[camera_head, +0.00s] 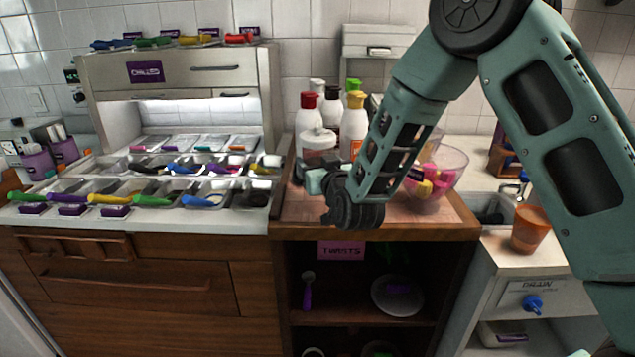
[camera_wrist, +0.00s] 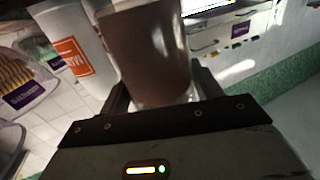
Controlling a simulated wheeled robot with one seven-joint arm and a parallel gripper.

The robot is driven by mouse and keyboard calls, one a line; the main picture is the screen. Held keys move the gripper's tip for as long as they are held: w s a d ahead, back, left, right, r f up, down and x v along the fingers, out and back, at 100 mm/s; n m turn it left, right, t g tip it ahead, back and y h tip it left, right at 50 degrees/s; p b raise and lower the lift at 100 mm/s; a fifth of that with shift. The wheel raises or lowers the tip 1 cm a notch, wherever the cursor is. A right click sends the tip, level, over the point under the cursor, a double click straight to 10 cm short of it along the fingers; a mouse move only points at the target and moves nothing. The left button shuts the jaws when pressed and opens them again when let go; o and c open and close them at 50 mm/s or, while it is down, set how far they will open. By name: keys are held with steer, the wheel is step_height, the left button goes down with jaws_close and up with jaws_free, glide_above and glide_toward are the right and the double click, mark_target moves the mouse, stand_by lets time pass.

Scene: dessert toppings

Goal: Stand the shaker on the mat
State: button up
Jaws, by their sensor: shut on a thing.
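The shaker (camera_wrist: 146,55) is a clear container with brown contents, and my gripper (camera_wrist: 162,92) is shut on it in the wrist view. In the head view the shaker (camera_head: 318,150) has a pale top and looks about upright. My gripper (camera_head: 314,180) is just in front of and below it. The pinkish mat (camera_head: 302,208) lies on the wooden counter section, partly hidden by my arm. I cannot tell whether the shaker's base touches the mat.
Several bottles (camera_head: 354,125) with coloured caps stand behind the shaker. A clear bowl (camera_head: 445,180) with pink and yellow pieces is to the right. Topping trays (camera_head: 150,185) with coloured handles are on the left. The mat's front left part is clear.

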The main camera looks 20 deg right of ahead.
steer(key=shift+f, duration=2.15)
steer(key=shift+f, duration=0.2)
steer(key=o, duration=1.2)
